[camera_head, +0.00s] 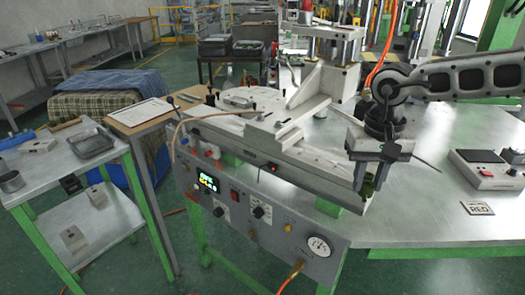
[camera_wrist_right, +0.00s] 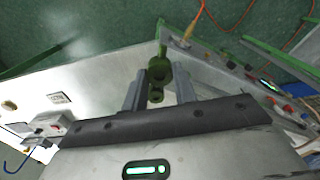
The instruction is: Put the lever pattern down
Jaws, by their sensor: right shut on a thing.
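My right gripper (camera_head: 371,178) is shut on the lever pattern (camera_head: 369,186), a small green part hanging below the fingers near the machine's right end. In the right wrist view the dark green lever pattern (camera_wrist_right: 158,70), with a ringed eye, shows between the two fingers of the gripper (camera_wrist_right: 158,88). From the head view I cannot tell how high it is above the table. My left gripper is not in view.
The injection machine's control panel (camera_head: 262,222) and its pale bed (camera_head: 290,148) are left of the gripper. A control box with a red button (camera_head: 490,168) stands at the table's right. Bare tabletop (camera_head: 425,205) lies between gripper and card. A side bench (camera_head: 45,185) is far left.

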